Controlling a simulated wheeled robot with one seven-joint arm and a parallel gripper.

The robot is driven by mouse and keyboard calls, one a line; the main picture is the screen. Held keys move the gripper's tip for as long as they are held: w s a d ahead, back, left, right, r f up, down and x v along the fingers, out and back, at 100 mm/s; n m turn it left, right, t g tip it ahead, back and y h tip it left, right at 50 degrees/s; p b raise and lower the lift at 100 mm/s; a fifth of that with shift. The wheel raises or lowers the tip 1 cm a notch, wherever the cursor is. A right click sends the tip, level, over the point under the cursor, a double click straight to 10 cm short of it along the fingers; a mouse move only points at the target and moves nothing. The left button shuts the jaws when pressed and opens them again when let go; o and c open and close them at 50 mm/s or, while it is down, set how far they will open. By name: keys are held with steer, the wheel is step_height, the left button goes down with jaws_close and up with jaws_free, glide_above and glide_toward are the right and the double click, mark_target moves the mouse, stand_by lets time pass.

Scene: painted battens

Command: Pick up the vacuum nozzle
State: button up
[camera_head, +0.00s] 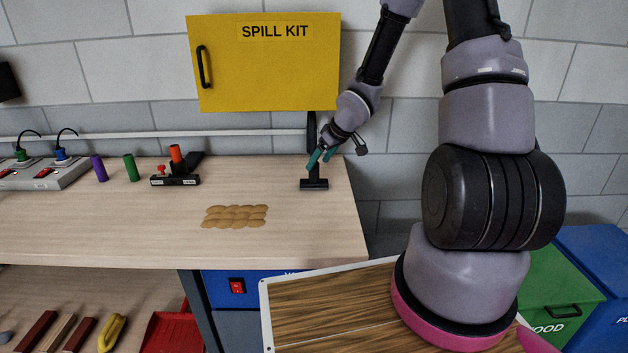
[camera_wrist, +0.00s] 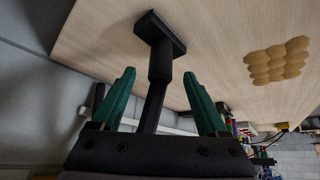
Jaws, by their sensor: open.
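The black vacuum nozzle (camera_head: 314,184) stands on the wooden bench near its right end, with a flat, wide foot at the bottom and a tube rising from it. My gripper (camera_head: 318,158) is at the tube, its teal fingers partly overlapping it in the head view. In the wrist view, the nozzle (camera_wrist: 161,62) runs up between the two spread fingers of my gripper (camera_wrist: 159,73). Its foot lies beyond the fingertips. Gaps show on both sides of the tube, so the fingers are open and not closed on it. The tube's lower end in that view is hidden behind the gripper body.
A brown bumpy patch (camera_head: 235,216) lies on the bench left of the nozzle. Farther left are a black and orange device (camera_head: 176,178), green (camera_head: 131,168) and purple (camera_head: 98,168) cylinders and a power strip (camera_head: 40,175). A yellow spill kit cabinet (camera_head: 265,70) hangs above.

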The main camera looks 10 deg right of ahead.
mark_target(314, 168)
steer(key=shift+x, duration=2.3)
jaws_close()
steer(key=shift+r, duration=0.15)
